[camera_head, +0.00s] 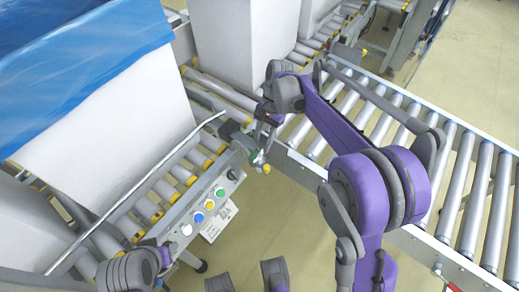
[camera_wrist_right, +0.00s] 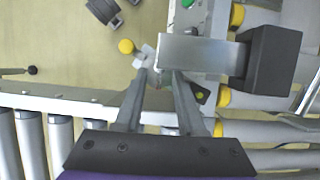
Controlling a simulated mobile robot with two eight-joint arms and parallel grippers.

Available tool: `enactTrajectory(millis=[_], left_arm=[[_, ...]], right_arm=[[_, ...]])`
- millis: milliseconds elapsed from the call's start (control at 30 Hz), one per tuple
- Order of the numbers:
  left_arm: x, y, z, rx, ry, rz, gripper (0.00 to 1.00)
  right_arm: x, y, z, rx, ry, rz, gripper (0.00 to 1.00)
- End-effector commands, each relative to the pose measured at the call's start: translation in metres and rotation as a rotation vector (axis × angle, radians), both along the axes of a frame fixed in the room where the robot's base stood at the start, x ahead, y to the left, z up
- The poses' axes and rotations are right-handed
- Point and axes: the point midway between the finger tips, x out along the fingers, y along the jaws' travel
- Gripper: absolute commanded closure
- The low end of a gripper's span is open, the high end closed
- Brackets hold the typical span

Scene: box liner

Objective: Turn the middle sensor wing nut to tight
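My right gripper (camera_head: 258,150) reaches down to the corner of the roller conveyor, at the sensor mount. In the right wrist view its two fingers (camera_wrist_right: 160,72) stand a little apart around small pale grey parts (camera_wrist_right: 146,58). I cannot tell whether these are the wing nut or whether the fingers touch them. A metal plate (camera_wrist_right: 195,52) with a dark block (camera_wrist_right: 270,60) lies beside and partly over the right fingertip. A yellow knob (camera_wrist_right: 126,46) is just left of the tips. It also shows in the head view (camera_head: 266,169). No left gripper fingers are clearly visible.
A control panel with coloured buttons (camera_head: 209,204) runs along the conveyor edge. A large white box with a blue liner (camera_head: 80,60) stands on the left rollers. A second conveyor (camera_head: 455,150) lies to the right. Open floor (camera_head: 260,225) is in front.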

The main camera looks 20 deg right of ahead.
Motion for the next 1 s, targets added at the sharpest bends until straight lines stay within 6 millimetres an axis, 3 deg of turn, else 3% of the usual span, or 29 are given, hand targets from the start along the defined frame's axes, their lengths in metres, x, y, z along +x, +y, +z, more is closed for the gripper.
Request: enactTrajectory(millis=[200,567,767,1000], left_arm=[[0.001,0.000,-0.007,0.000,0.002,0.000,0.50],[0.001,0.000,-0.007,0.000,0.003,0.000,0.50],[0.001,0.000,-0.007,0.000,0.003,0.000,0.50],[0.001,0.000,-0.007,0.000,0.003,0.000,0.50]], right_arm=[[-0.006,0.008,-0.024,-0.001,0.001,0.000,0.61],[-0.007,0.009,-0.028,-0.001,0.000,-0.001,0.61],[-0.007,0.009,-0.027,-0.001,-0.001,0.000,0.97],[-0.007,0.009,-0.027,-0.001,0.000,-0.001,1.00]])
